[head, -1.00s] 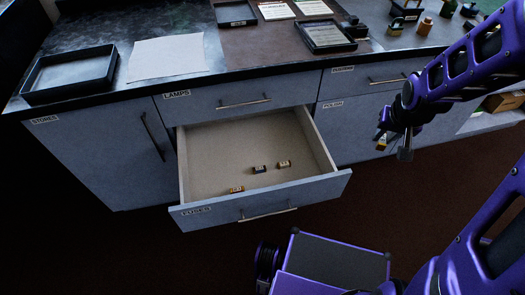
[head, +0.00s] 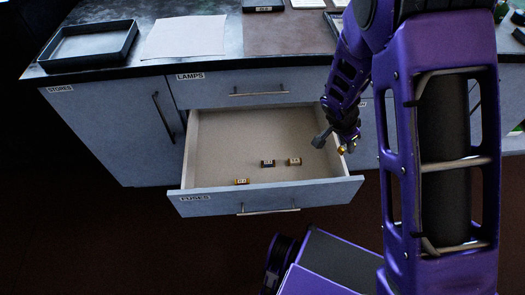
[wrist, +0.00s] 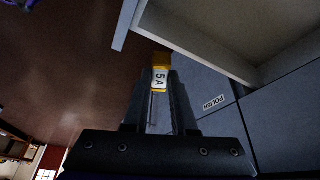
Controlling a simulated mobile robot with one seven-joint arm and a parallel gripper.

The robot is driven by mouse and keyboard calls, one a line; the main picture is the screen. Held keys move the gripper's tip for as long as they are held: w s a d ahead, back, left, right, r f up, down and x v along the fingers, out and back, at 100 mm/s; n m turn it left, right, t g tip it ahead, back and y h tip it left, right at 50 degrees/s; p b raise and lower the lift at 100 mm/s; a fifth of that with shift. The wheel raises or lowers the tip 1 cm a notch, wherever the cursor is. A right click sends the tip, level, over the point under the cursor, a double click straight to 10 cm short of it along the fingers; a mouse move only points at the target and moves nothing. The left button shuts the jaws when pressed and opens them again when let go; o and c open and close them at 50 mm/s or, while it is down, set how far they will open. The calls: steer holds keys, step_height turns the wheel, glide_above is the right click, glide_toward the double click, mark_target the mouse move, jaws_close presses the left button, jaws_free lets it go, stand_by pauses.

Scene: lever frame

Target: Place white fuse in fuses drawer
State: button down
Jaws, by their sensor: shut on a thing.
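The fuses drawer (head: 225,132) is pulled open below the worktop, with a FUSES label on its front. Several small fuses lie on its floor: a dark one (head: 268,163) and two brown or brass ones (head: 294,161), (head: 242,181). My gripper (head: 342,146) is at the right side of the drawer, near its right wall. In the wrist view my gripper (wrist: 160,90) is shut on the white fuse (wrist: 160,77), which has brass ends and reads "5 A". The drawer's edge (wrist: 185,32) shows beyond it in the wrist view. The fuse's height above the drawer is hard to tell.
The LAMPS drawer (head: 285,90) above is shut. A black tray (head: 90,45) and a pale sheet (head: 183,37) are on the worktop. The STORES door (head: 115,130) is left of the open drawer. The drawer's left and back floor is bare.

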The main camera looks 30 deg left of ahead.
steer(key=s+a+f+m+g+h+b, duration=0.15)
steer(key=a+f+m, duration=0.25)
steer(key=a+f, duration=0.6)
glide_above(304, 179)
steer(key=shift+m+y, duration=0.25)
steer(key=shift+m, duration=0.05)
step_height(304, 179, down, 6)
steer(key=shift+s+f+b, duration=0.1)
steer(key=shift+f+b, duration=0.1)
steer(key=shift+b, duration=0.1)
steer(key=shift+f, duration=2.1)
steer(key=shift+b, duration=0.3)
steer(key=shift+f, duration=0.2)
steer(key=c, duration=0.7)
jaws_free()
steer(key=shift+r, duration=0.1)
steer(key=p+v, duration=0.1)
steer(key=v, duration=1.1)
steer(key=shift+r, duration=0.1)
